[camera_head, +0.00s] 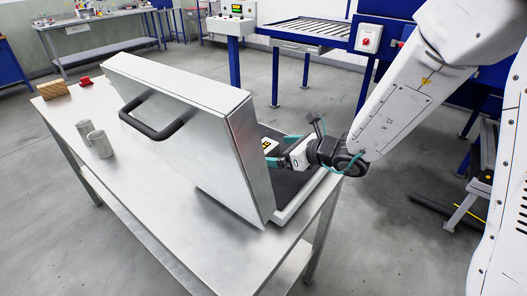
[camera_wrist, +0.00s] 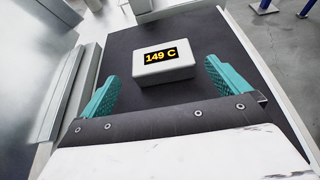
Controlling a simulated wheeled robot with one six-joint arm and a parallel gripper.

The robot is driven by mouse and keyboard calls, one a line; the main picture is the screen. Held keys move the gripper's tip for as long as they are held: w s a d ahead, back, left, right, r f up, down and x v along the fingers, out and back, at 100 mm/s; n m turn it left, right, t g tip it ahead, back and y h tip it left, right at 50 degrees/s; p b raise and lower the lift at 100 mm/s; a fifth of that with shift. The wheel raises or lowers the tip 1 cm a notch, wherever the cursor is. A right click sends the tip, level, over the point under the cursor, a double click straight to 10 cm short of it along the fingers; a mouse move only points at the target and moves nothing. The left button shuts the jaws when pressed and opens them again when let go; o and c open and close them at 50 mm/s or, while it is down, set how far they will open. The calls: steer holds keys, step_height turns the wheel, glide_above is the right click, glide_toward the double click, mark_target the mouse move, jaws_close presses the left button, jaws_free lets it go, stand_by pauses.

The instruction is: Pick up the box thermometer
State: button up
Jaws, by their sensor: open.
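The box thermometer (camera_wrist: 163,68) is a small white box with a dark display reading "149 C" in yellow. In the wrist view it lies on a dark flat surface (camera_wrist: 120,45), ahead of and between my gripper's two teal fingers (camera_wrist: 161,82). The fingers are apart, and there is a gap between each of them and the box. In the head view my gripper (camera_head: 273,152) reaches behind the raised metal lid (camera_head: 185,125). There the thermometer (camera_head: 267,144) shows only in small part beside the lid's edge.
The lid with its black handle (camera_head: 150,118) stands tilted on the metal table (camera_head: 150,205). Two grey cylinders (camera_head: 98,143), a wooden block (camera_head: 53,90) and a red object (camera_head: 85,81) are at the table's left. A blue-framed conveyor (camera_head: 305,32) stands behind.

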mark_target(266, 148)
steer(key=x, duration=0.5)
steer(key=shift+w+f, duration=0.1)
steer(key=shift+w, duration=0.15)
steer(key=c, duration=1.1)
steer(key=shift+c, duration=0.4)
